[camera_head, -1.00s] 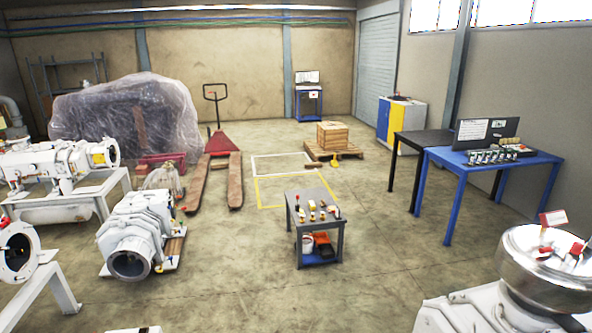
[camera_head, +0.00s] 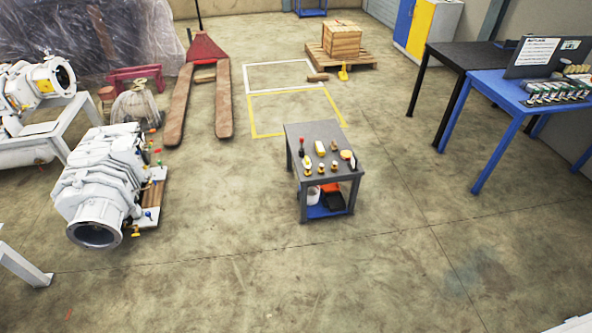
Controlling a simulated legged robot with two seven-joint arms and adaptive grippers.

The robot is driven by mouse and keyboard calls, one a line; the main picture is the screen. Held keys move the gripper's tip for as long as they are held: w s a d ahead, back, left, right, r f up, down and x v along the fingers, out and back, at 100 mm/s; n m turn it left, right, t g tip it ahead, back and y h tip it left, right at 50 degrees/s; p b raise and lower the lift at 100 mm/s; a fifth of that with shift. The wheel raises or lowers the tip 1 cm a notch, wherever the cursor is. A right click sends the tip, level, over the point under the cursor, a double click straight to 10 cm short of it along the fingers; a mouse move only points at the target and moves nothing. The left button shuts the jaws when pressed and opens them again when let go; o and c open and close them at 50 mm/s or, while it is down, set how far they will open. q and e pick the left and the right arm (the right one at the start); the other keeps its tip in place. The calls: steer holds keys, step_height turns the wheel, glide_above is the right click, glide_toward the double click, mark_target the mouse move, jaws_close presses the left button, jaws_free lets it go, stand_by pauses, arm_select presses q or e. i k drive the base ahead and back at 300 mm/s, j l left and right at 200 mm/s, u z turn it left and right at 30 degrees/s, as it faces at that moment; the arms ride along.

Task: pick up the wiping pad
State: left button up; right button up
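A small dark grey cart (camera_head: 318,170) stands on the floor near the middle of the view. On the blue lower shelf sit a white round container (camera_head: 313,194) and an orange and black item (camera_head: 332,198). Neither of my grippers is in view.
White pump machinery (camera_head: 100,185) stands at left, with a red pallet jack (camera_head: 205,75) behind. A wooden crate (camera_head: 341,40) sits on a pallet at the back. A blue table (camera_head: 505,92) stands at right. The floor before the cart is clear.

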mark_target(307, 161)
steer(key=i+u, duration=0.15)
steer(key=i, duration=0.25)
steer(key=u, duration=1.2)
steer(key=z, duration=1.45)
steer(key=i+u, duration=0.1)
steer(key=i, duration=0.2)
